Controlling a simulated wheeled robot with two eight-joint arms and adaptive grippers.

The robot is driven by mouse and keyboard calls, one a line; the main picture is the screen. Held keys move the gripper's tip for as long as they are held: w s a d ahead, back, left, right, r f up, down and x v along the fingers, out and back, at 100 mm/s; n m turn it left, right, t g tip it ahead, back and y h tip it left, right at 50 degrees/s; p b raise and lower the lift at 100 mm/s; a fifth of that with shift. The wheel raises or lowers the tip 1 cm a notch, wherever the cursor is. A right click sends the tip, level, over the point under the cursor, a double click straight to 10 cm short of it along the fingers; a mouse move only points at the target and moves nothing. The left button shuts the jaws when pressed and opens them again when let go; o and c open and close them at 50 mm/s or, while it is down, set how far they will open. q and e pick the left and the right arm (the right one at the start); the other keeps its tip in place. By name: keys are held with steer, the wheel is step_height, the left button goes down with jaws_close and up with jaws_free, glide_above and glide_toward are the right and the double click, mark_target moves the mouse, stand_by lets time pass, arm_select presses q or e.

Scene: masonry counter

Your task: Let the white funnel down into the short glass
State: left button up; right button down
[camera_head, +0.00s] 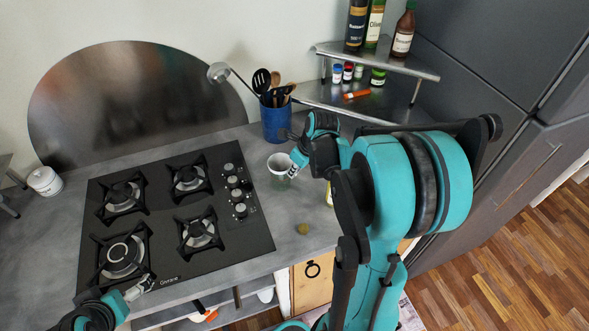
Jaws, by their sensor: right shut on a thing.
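The white funnel (279,162) is at the fingertips of my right gripper (295,163), which is shut on it. The funnel is upright, with its wide mouth facing up. The short glass (281,184) shows as a faint greenish shape on the counter just below the funnel. The funnel hides the glass's upper part, and I cannot tell whether the spout is inside it or above it. My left gripper (140,288) is low at the left, over the front edge of the hob; its jaw opening is too small to tell.
A black gas hob (220,257) fills the counter left of the glass. A blue utensil pot (276,124) stands behind it. A metal corner shelf (386,64) with bottles stands at the back right.

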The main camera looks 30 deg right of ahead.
steer(key=c, duration=1.6)
jaws_free()
steer(key=p+v, duration=0.1)
steer(key=v, duration=0.5)
steer(key=w+p+v, duration=0.1)
steer(key=p+v, duration=0.1)
steer(key=v, duration=0.3)
steer(key=p+v, duration=0.2)
steer(key=v, duration=0.4)
steer(key=shift+w+a+r, duration=0.2)
steer(key=shift+w+r, duration=0.05)
steer(key=shift+r, duration=0.35)
steer(key=shift+f, duration=0.1)
